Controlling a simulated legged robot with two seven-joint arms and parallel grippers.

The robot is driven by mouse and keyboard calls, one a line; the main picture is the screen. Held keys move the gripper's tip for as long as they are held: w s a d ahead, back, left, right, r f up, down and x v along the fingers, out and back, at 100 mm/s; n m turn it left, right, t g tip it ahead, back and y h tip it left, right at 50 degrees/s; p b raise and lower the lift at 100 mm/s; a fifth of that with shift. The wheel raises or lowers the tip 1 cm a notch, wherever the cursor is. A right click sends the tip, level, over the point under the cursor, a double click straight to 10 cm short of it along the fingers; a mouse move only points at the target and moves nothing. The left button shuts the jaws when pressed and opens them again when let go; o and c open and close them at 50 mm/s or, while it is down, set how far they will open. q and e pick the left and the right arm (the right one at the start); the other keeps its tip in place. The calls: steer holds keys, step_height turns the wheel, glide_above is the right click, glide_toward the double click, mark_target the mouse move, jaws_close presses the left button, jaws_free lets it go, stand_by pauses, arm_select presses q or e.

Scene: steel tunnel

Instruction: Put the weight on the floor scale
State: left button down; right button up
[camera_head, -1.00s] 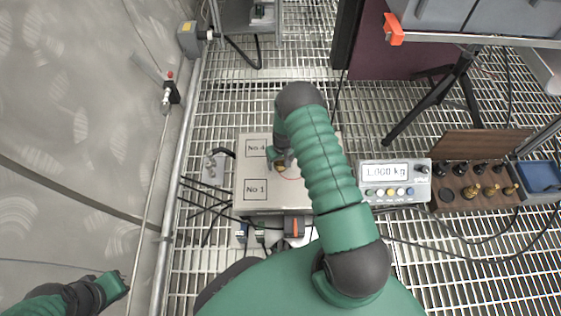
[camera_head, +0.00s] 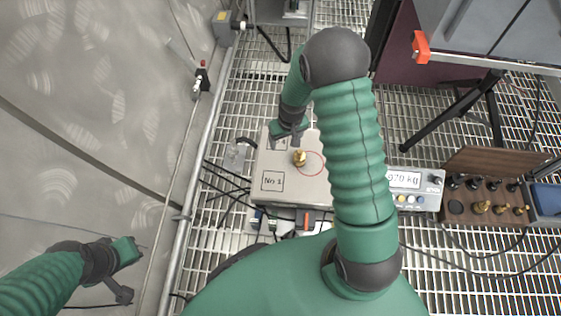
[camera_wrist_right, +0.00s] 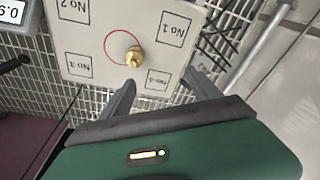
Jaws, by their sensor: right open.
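A brass weight (camera_head: 299,158) stands upright on the beige top plate of the floor scale (camera_head: 285,190), at the edge of a red circle. In the right wrist view the weight (camera_wrist_right: 134,56) sits on the circle's line, among the numbered squares. My right gripper (camera_head: 292,133) is just beyond the weight in the head view. Its two fingers (camera_wrist_right: 160,88) are spread apart and empty, clear of the weight. My left gripper (camera_head: 130,270) is at the lower left, away from the scale; its finger opening is unclear.
A wooden weight box (camera_head: 485,200) with several black and brass weights stands at the right. A metal rail (camera_head: 200,150) runs along the left wall. Cables lie on the grating.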

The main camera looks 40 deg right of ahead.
steer(key=s+a+r+n, duration=0.2)
steer(key=s+a+r, duration=1.1)
steer(key=shift+a+r+t, duration=0.15)
steer(key=shift+r+t, duration=0.05)
steer(key=shift+t, duration=0.2)
